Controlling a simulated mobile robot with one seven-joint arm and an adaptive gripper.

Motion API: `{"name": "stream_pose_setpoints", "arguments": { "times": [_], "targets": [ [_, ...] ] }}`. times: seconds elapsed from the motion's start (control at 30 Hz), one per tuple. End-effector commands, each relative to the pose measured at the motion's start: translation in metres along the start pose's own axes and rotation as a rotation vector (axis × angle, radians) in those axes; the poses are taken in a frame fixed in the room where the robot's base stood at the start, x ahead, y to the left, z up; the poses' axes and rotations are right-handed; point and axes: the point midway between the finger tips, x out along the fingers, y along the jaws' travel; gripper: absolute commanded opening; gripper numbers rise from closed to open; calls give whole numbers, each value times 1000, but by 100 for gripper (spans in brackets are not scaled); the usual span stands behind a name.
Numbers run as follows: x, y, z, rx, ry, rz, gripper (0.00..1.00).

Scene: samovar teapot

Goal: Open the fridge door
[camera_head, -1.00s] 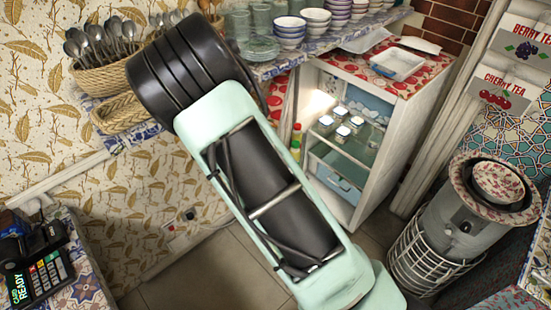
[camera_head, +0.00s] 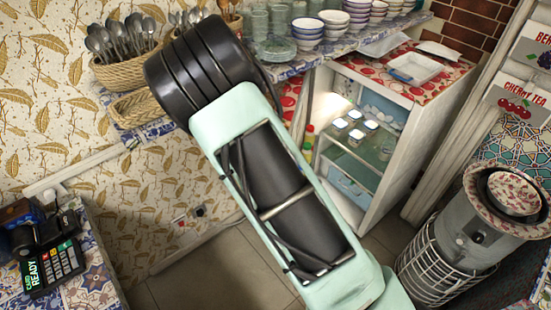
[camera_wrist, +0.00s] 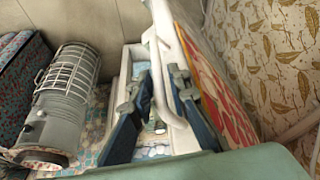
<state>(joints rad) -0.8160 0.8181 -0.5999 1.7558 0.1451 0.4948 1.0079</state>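The white fridge (camera_head: 400,160) stands open in the head view, its lit shelves and several small jars showing. Its red-patterned door (camera_head: 291,100) is swung out to the left, partly hidden behind my arm. In the wrist view the door (camera_wrist: 222,75) shows its red-patterned face on the right and white rails on its inner side. My gripper (camera_wrist: 160,108) has its two dark blue fingers apart, with a white rail of the door (camera_wrist: 162,75) running between them. I cannot tell whether the fingers touch it. The gripper is hidden in the head view.
A grey cylindrical heater with a wire cage (camera_head: 465,235) stands right of the fridge; it also shows in the wrist view (camera_wrist: 65,105). A shelf with bowls (camera_head: 307,35) and glasses is above left. A card terminal (camera_head: 50,265) sits at lower left. Tiled floor is open below.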

Motion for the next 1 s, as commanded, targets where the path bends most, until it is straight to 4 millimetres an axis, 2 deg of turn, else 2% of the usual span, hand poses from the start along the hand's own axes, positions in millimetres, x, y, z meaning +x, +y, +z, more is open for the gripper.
{"name": "stream_pose_setpoints", "arguments": {
  "times": [0.17,0.4,0.6,0.77,1.0],
  "targets": [
    [-24,-2,0,-1,1,-4,16],
    [-76,-2,0,-2,0,-6,16],
    [-107,-1,0,-1,0,-4,16],
    [-117,0,0,0,1,-1,16],
    [-118,0,0,0,1,-1,16]
  ]
}}
